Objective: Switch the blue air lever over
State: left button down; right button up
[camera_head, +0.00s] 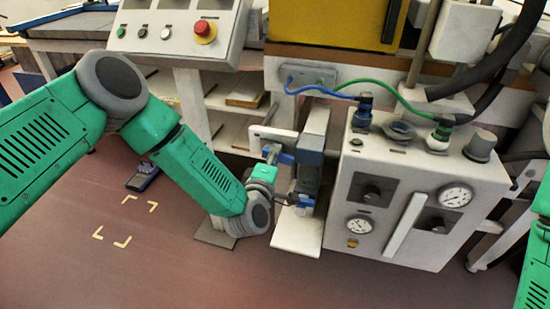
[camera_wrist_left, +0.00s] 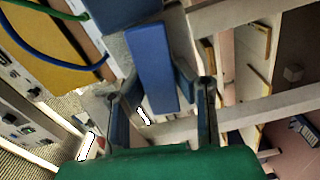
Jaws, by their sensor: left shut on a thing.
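The blue air lever (camera_wrist_left: 149,50) is a flat blue bar running down the middle of the left wrist view. My left gripper (camera_wrist_left: 158,84) has one finger on each side of it, and the fingers are shut on the lever. In the head view my left gripper (camera_head: 294,180) is at the lever's mount, left of the white gauge cabinet. There the gripper and mount overlap, so the lever's exact tilt is hard to tell. My right gripper is out of view; only green parts of my right arm show at the right edge.
The gauge cabinet (camera_head: 405,205) stands close on the right, with dials, knobs and a white handle. Blue (camera_head: 310,88) and green (camera_head: 400,95) hoses pass above. A control box with a red button (camera_head: 204,30) is at upper left. A handheld device (camera_head: 143,177) lies on the floor.

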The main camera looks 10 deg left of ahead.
pick_arm(q)
jog(key=shift+s+d+f+n, duration=0.1)
jog(key=shift+s+f+n, duration=0.2)
jog(key=shift+n, duration=0.4)
jog(key=c, duration=1.3)
grip_release()
jog(key=shift+r, duration=0.25)
jog(key=shift+w, duration=0.1)
jog(key=s, duration=1.2)
jog(key=shift+a, duration=0.3)
